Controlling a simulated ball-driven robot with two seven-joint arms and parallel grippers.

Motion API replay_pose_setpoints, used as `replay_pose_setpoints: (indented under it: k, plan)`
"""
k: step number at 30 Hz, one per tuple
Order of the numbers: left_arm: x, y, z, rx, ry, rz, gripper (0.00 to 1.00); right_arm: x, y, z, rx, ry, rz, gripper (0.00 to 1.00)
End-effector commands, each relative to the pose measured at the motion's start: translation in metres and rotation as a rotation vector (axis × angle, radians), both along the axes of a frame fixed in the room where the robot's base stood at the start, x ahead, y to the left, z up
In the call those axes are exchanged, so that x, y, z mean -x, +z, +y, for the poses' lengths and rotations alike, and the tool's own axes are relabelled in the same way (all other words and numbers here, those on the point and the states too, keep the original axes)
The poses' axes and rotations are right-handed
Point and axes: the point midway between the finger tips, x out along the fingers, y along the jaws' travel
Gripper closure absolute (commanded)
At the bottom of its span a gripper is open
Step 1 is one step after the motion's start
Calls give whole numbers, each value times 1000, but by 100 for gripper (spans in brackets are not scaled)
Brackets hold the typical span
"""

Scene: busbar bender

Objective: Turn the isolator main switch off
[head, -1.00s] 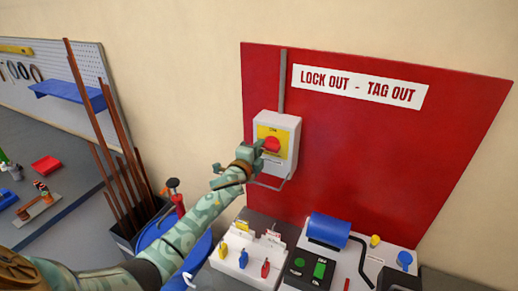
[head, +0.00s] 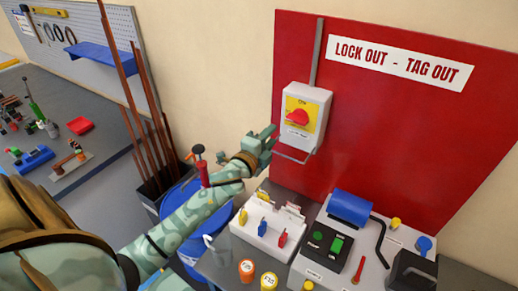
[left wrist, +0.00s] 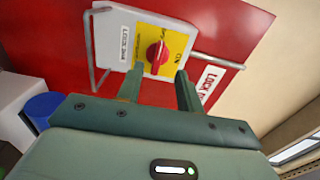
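The isolator main switch (head: 321,103) is a grey box on the red board, with a yellow plate and a red knob (head: 298,117). The left wrist view shows the knob (left wrist: 156,55) on the plate, with an ON label beside it. I cannot tell for certain which position the knob points to. My left gripper (head: 273,133) is just left of and below the box, apart from the knob. In the left wrist view its two fingers (left wrist: 158,80) are spread with nothing between them, pointing toward the knob. My right gripper is not in view.
A wire loop (head: 293,157) hangs under the switch box. Below are a white stand (head: 262,240) with coloured tags, the bender (head: 335,262) with green buttons and a blue roller, and a blue drum (head: 176,207). Copper bars (head: 119,72) stand at the left.

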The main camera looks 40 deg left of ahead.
Motion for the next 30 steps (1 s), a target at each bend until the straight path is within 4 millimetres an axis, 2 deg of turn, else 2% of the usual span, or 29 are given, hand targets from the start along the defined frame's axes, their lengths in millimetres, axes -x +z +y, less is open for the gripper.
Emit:
replay_pose_setpoints:
  k: [1, 3, 9, 30]
  plan:
    - [14, -2, -1, -1, 0, 2, 64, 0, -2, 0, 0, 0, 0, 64]
    - [28, -2, -1, -1, -1, 2, 64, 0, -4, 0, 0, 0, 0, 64]
    - [55, -1, -3, -1, 1, 1, 64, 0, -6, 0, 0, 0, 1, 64]
    - [59, 0, -3, -1, 1, 0, 64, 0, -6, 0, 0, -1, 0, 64]
